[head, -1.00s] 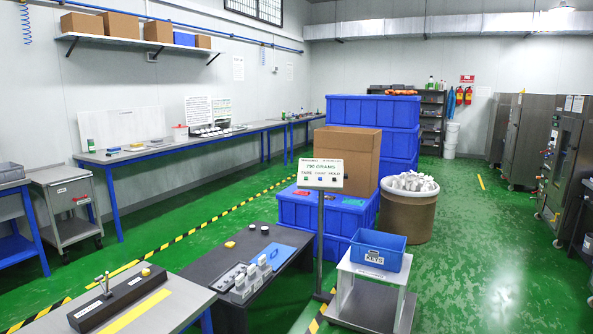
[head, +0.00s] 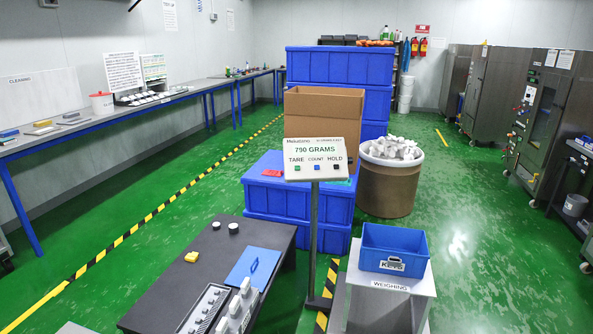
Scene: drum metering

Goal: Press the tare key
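The tare key (head: 297,168) is a small green button under the word TARE on the white indicator panel (head: 327,159). The panel reads 790 GRAMS and stands on a dark post. Beside the tare key are a blue COUNT key (head: 317,168) and a dark HOLD key (head: 336,167). Right of the post, a white stand labelled WEIGHING (head: 391,288) carries a blue bin labelled KEYS (head: 395,248). Neither of my grippers shows in the head view.
A dark table (head: 160,297) at the front left holds a blue folder-like sheet (head: 253,267), a yellow item (head: 191,257) and white blocks. Stacked blue crates (head: 300,200) and a brown drum (head: 388,190) stand behind the panel. Green floor is open to the right.

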